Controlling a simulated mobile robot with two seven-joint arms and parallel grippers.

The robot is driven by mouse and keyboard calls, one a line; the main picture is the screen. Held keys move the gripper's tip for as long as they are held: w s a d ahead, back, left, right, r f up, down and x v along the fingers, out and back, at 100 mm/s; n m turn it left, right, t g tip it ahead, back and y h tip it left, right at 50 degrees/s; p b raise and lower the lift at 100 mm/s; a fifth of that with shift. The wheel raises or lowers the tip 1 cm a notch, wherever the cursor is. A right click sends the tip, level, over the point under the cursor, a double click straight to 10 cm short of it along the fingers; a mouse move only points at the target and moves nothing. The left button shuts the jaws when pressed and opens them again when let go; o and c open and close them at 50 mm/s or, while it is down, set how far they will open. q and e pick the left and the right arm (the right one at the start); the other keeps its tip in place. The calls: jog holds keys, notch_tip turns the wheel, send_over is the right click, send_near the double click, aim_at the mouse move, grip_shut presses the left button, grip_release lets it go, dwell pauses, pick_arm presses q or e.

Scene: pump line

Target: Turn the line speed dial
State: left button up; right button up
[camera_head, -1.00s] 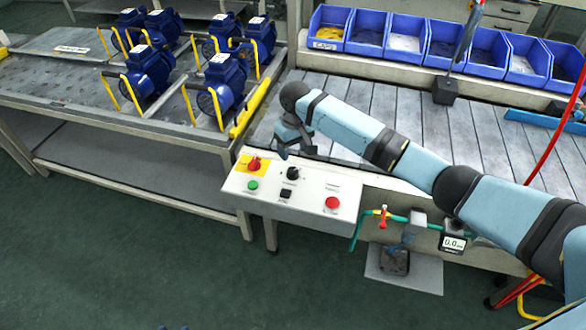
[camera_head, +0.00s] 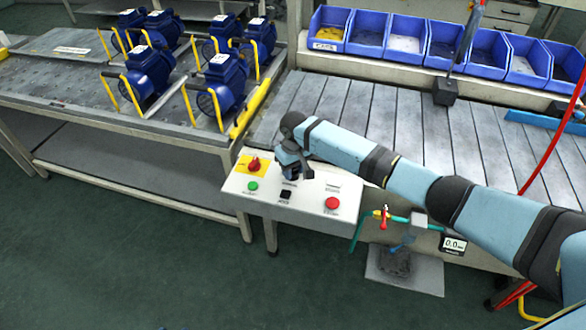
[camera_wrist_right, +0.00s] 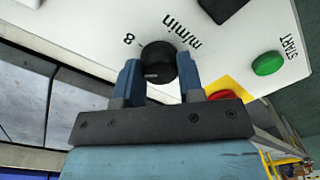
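The line speed dial (camera_wrist_right: 158,62) is a round black knob with a small white mark, on the sloped white control panel (camera_head: 318,208). In the right wrist view, lettering "m/min" and an "8" stand beside it. My right gripper (camera_head: 296,174) is down at the panel and hides the dial in the head view. In the right wrist view its two blue fingers (camera_wrist_right: 158,75) stand apart, one on each side of the dial. They look open around it; whether they touch its sides is hard to tell. My left gripper is not in view.
The panel also carries a red switch on yellow (camera_head: 254,164), a green START button (camera_head: 252,186), a black square button (camera_head: 286,194) and a red button (camera_head: 332,203). Blue pumps (camera_head: 146,68) stand on the left table. Blue bins (camera_head: 408,44) line the back.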

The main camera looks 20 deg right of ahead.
jog(key=shift+c, duration=1)
